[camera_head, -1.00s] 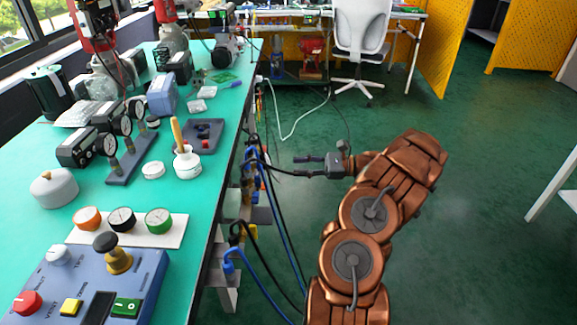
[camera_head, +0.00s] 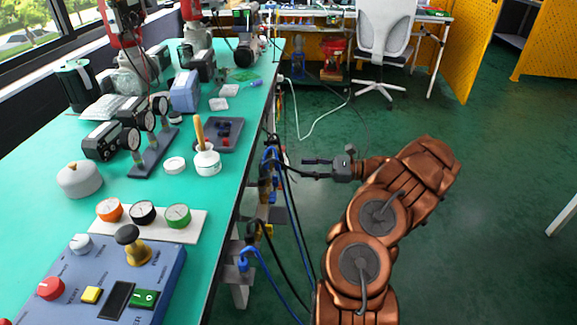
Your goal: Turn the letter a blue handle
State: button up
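My gripper (camera_head: 308,168) is on the right side of the workbench's long edge, in the air over the green floor. Its two dark fingers point left towards the bench and are apart, with nothing between them. Blue parts (camera_head: 268,158) show along the side of the bench, left of my fingertips and apart from them. Another blue part (camera_head: 244,260) sits lower on that side, with a blue hose running from it. No letter can be read on any of them, so I cannot tell which is the letter a blue handle.
The teal workbench (camera_head: 60,222) on the left carries a blue control box (camera_head: 150,275), three gauges on a white plate (camera_head: 190,231) and several instruments. Dark and blue hoses hang beside the bench. A white chair (camera_head: 385,30) stands at the back. The floor at right is clear.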

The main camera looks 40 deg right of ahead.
aim_at(278, 166)
jog(key=x, duration=0.7)
jog(key=shift+b, duration=0.3)
grip_shut()
